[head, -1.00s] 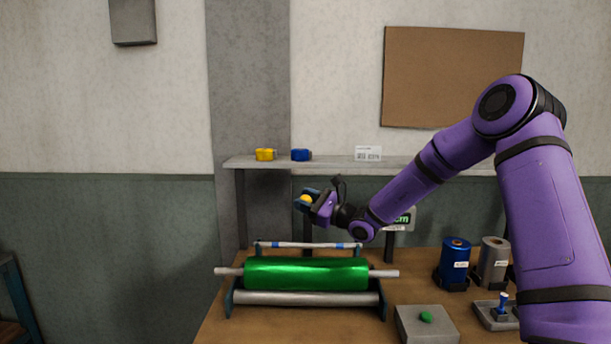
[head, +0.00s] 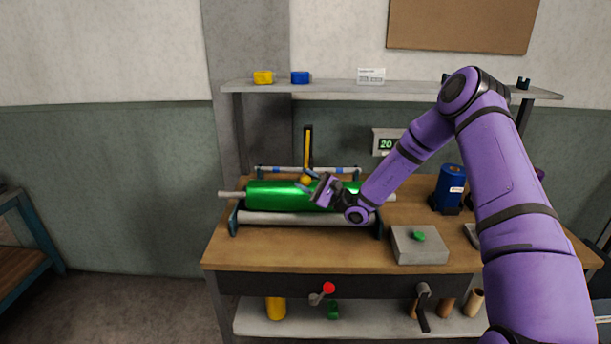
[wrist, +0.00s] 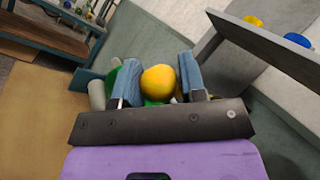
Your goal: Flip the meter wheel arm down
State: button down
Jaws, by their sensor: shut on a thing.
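The round yellow knob (head: 305,180) sits between the blue fingers of my gripper (head: 308,184), which is shut on it, just at the upper edge of the green foil roll (head: 270,194). The wrist view also shows the yellow knob (wrist: 159,83) between both fingers. A yellow bar with a black top (head: 308,147) rises behind the knob, above the back rail; it looks like part of the meter wheel arm, but the join is hidden. Whether the wheel touches the roll is hidden by my gripper.
The roll lies in a cradle with a grey front roller (head: 300,219). A green-button box (head: 419,246) and a blue roll (head: 449,187) stand to the right. A display (head: 387,143) reads 20. A shelf (head: 340,88) spans above. The bench's front left is clear.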

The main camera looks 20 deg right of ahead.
jog(key=shift+w+d+f, duration=0.1)
jog(key=shift+d+f, duration=0.15)
jog(key=shift+f, duration=0.25)
jog(key=c, duration=0.7)
grip_release()
jog(key=shift+w+f, duration=0.1)
jog(key=v, duration=1)
jog(key=shift+s+d, duration=0.2)
jog(key=shift+d, duration=0.1)
